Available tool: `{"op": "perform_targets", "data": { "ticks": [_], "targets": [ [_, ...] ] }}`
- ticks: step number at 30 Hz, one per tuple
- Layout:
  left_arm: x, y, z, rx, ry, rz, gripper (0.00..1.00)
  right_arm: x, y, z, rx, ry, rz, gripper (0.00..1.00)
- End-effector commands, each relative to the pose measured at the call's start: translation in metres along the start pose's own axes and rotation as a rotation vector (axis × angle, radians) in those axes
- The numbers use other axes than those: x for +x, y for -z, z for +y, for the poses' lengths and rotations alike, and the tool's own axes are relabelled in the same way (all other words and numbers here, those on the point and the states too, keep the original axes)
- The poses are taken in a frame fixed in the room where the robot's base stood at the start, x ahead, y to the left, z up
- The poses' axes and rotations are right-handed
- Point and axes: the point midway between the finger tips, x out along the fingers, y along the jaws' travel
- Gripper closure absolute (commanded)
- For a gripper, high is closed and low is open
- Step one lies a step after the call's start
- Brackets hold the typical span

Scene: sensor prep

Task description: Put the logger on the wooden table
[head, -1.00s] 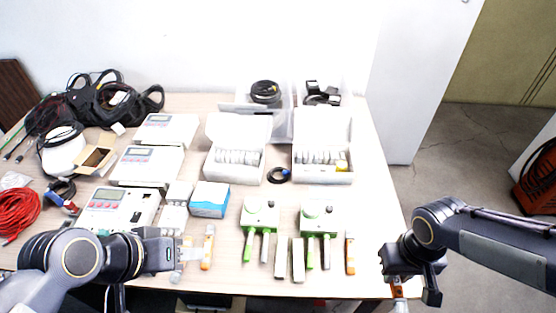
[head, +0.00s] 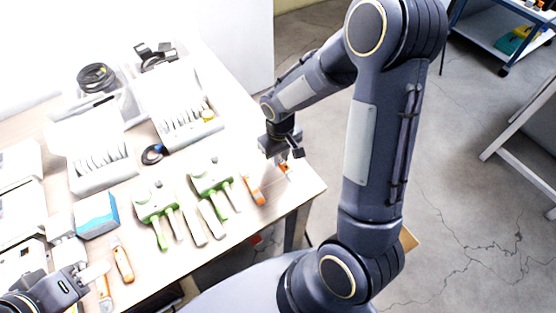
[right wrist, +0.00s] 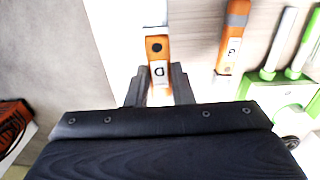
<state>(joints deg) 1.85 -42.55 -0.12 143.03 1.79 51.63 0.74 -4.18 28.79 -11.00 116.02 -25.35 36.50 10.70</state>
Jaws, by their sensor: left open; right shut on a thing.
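My right gripper (head: 284,155) is shut on an orange-and-white logger (head: 286,168) at the right corner of the wooden table (head: 232,150). In the right wrist view the logger (right wrist: 158,47) sits between the two fingers (right wrist: 159,80), and its orange face bears a letter, seemingly D. Its lower part is hidden by the gripper. I cannot tell whether the logger touches the tabletop. My left gripper (head: 88,277) is open over the table's front left, close to other orange devices.
A similar orange device (head: 252,190) lies just left of the held logger; it also shows in the right wrist view (right wrist: 232,40). The right corner strip is mostly clear.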

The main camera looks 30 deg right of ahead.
Motion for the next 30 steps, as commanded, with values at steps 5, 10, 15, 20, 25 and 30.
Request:
{"op": "perform_targets", "data": {
  "ticks": [5, 10, 15, 20, 25, 30],
  "targets": [
    [-0.001, 0.0, 0.0, 0.0, 0.0, 0.0, 0.58, 0.012, 0.01, 0.003, 0.0, 0.0, 0.0, 1.0],
    [0.0, 0.0, 0.0, 0.0, 0.0, 0.0, 0.58, 0.035, 0.014, 0.004, 0.0, 0.0, -0.003, 1.0],
    [0.0, 0.0, 0.0, 0.0, 0.0, 0.0, 0.58, 0.047, 0.014, 0.004, 0.001, 0.0, 0.001, 1.0],
    [0.0, 0.0, 0.0, 0.0, 0.0, 0.0, 0.58, 0.047, 0.014, 0.004, 0.001, 0.0, 0.002, 1.0],
    [0.004, -0.002, -0.002, 0.0, 0.0, 0.0, 0.58, 0.051, 0.014, 0.004, 0.001, 0.0, 0.002, 1.0],
    [0.003, -0.002, -0.001, 0.0, 0.0, 0.0, 0.58, 0.051, 0.014, 0.004, 0.001, 0.0, 0.001, 0.63]
  ]
}}
